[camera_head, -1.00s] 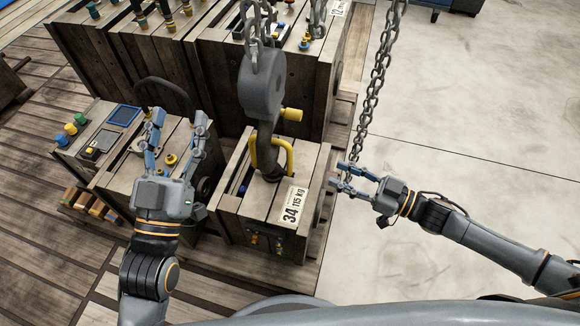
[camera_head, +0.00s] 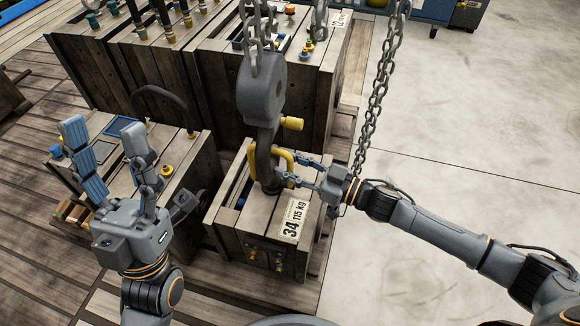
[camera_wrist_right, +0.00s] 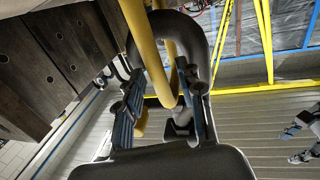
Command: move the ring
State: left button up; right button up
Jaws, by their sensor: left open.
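The yellow ring (camera_head: 289,163) stands at the top of the wooden box marked 34 (camera_head: 262,205), beside the dark hook (camera_head: 265,150) that hangs down from a chain. My right gripper (camera_head: 306,170) is at the ring's right side, fingers apart. In the right wrist view the ring (camera_wrist_right: 146,45) passes between the spread fingers (camera_wrist_right: 160,85), with the hook's dark curve (camera_wrist_right: 205,28) behind it. I cannot tell whether a finger touches it. My left gripper (camera_head: 104,128) is open and empty in front of the left box.
A second chain (camera_head: 375,95) hangs right of the hook, close to my right gripper. The left box (camera_head: 187,170) carries a dark curved handle (camera_head: 170,95) and coloured knobs. Large wooden boxes (camera_head: 220,90) stand behind. The pale floor (camera_head: 480,130) at right is clear.

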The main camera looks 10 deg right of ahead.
jog(key=shift+w+a, duration=0.1)
jog(key=shift+a, duration=0.1)
grip_shut()
